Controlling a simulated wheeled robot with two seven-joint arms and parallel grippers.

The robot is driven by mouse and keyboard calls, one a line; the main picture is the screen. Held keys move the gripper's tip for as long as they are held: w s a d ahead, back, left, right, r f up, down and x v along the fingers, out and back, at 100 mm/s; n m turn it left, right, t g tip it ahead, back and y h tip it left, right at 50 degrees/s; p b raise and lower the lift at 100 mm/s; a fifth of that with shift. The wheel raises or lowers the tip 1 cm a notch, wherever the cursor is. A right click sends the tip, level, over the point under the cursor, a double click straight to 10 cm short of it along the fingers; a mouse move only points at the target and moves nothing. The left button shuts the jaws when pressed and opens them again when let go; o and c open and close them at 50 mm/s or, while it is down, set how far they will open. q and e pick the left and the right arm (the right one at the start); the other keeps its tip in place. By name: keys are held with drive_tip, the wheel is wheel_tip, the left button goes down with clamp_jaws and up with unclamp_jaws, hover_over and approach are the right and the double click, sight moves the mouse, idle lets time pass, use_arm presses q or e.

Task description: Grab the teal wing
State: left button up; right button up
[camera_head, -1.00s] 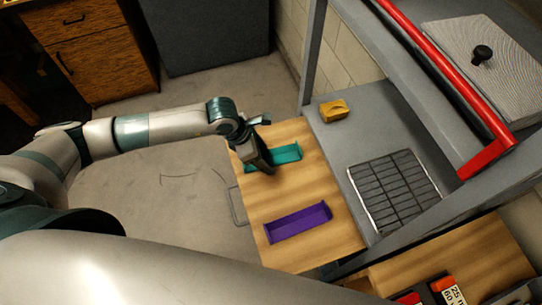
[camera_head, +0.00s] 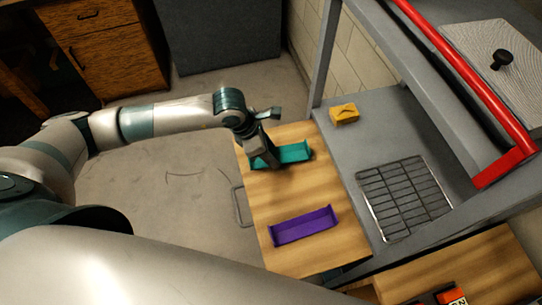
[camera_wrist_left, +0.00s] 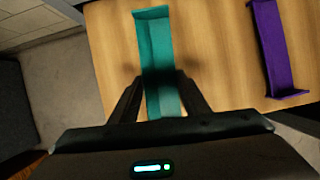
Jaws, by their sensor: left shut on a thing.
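The teal wing (camera_head: 296,152) lies on the wooden board near its far left end. It also shows in the left wrist view (camera_wrist_left: 154,45), running lengthwise between my fingers. My left gripper (camera_head: 266,162) reaches down over the left part of the wing. In the left wrist view my left gripper (camera_wrist_left: 160,95) has one finger on each side of the wing and is shut on it. The fingertips' contact is partly dark and hard to see. The wing appears at board level. My right gripper is not in view.
A purple wing (camera_head: 304,226) lies on the same wooden board (camera_head: 290,190), apart from the teal one. To the right is a grey bench with a yellow block (camera_head: 344,113), a black wire rack (camera_head: 404,197) and a red bar (camera_head: 465,75).

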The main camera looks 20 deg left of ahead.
use_arm(q)
drive_tip(key=shift+w+r+b, duration=0.1)
drive_tip(key=shift+r+b, duration=0.3)
drive_tip(key=shift+r, duration=0.3)
drive_tip(key=s+d+r+b, duration=0.4)
drive_tip(key=d+r, duration=0.3)
drive_tip(key=d, duration=0.4)
drive_tip(key=shift+s+r, duration=0.15)
drive_tip(key=shift+s, duration=0.15)
drive_tip(key=shift+a, duration=0.1)
